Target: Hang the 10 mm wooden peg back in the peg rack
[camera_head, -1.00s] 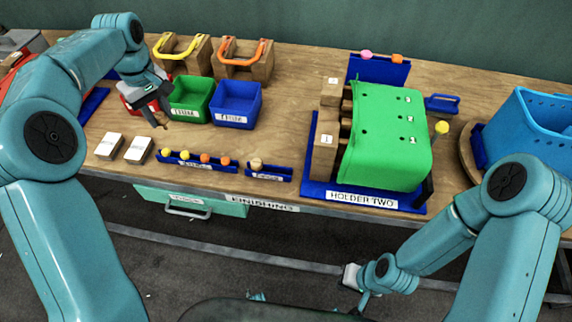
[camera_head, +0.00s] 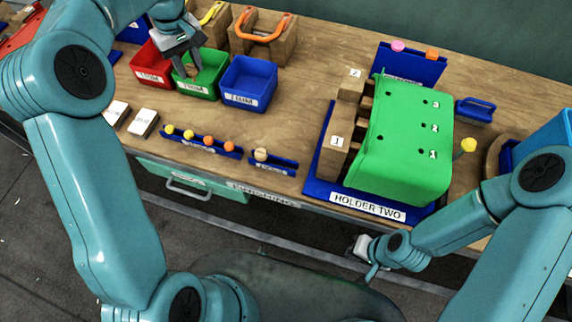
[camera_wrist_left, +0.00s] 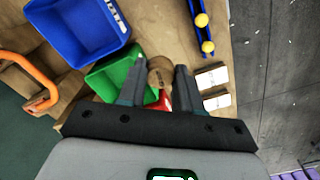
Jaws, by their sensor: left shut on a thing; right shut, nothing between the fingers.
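My left gripper (camera_head: 186,70) is over the green bin in the head view. In the left wrist view, my left gripper (camera_wrist_left: 156,82) is shut on a round wooden piece (camera_wrist_left: 160,72), seen nearly end-on, which I take as the wooden peg. Its size cannot be read, and its lower part is hidden. Two low blue racks stand along the table's front edge: a longer one (camera_head: 235,154) with several yellow and orange round heads, and a shorter one (camera_head: 286,166) with one pale wooden head. Their labels are too small to read. My right gripper (camera_head: 366,248) is shut and empty beyond the front edge.
A red bin (camera_head: 150,68), green bin (camera_head: 211,62) and blue bin (camera_head: 262,82) stand in a row. White blocks (camera_head: 143,123) lie left of the racks. A green press cover (camera_head: 400,145) stands on the blue HOLDER TWO base (camera_head: 330,190). Bare wood lies between bins and racks.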

